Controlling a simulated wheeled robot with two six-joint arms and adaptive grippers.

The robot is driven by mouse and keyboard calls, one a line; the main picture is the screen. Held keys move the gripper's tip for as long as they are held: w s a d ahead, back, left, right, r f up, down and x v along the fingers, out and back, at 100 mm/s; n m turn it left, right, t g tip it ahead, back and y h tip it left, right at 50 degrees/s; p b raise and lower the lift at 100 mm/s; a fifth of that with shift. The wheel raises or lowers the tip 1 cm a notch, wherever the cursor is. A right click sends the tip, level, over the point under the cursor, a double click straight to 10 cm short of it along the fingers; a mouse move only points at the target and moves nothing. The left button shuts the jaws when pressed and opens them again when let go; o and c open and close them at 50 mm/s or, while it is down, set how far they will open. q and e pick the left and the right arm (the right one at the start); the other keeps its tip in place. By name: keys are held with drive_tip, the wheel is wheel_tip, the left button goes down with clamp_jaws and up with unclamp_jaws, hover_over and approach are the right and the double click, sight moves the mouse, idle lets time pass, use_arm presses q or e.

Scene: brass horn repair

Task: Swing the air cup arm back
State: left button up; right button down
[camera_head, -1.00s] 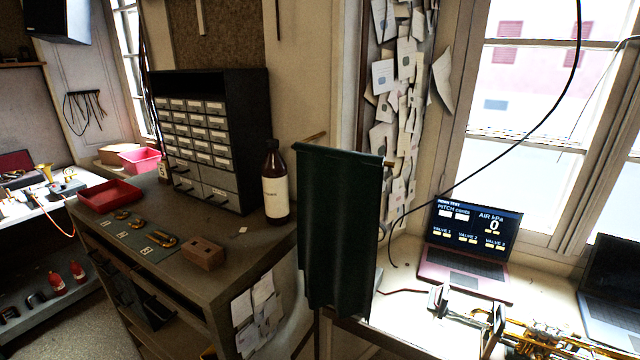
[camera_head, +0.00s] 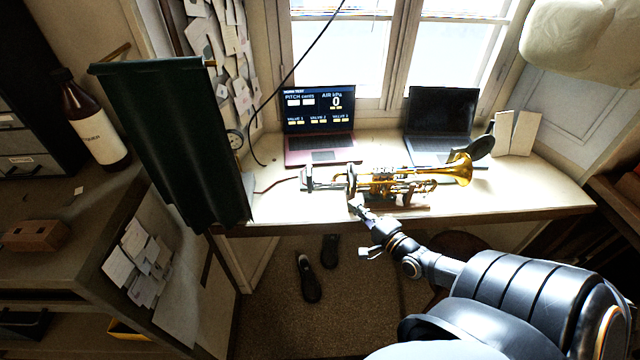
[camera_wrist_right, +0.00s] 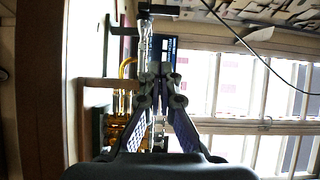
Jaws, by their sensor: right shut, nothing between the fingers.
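A brass trumpet (camera_head: 458,172) lies in a holder on the bench, its bell to the right. At its left, mouthpiece end stands a small metal fixture (camera_head: 308,178), which seems to be the air cup arm; its exact pose is too small to tell. My right gripper (camera_head: 355,202) is at the bench's front edge, just in front of the holder's left post. In the right wrist view its fingers (camera_wrist_right: 160,72) are shut and empty, with a pale rod (camera_wrist_right: 145,42) beyond their tips. Contact with the rod cannot be told. My left gripper is not in view.
A pink laptop (camera_head: 318,140) showing air 0 kPa and a dark laptop (camera_head: 441,120) stand behind the trumpet. A dark green cloth (camera_head: 170,150) hangs at the left. A round gauge (camera_head: 235,139) is beside it. The bench (camera_head: 535,190) is clear at the right.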

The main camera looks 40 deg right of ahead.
drive_tip(key=w+a+b, duration=0.3)
drive_tip(key=w, duration=1)
drive_tip(key=shift+a+r+b, duration=0.25)
drive_tip(key=shift+r+b, duration=0.05)
drive_tip(key=shift+r, duration=0.05)
drive_tip(key=shift+m, duration=0.3)
drive_tip(key=shift+w+a+r+m+h+p, duration=0.1)
drive_tip(key=shift+a+m+h+p, duration=0.3)
drive_tip(key=shift+p, duration=0.4)
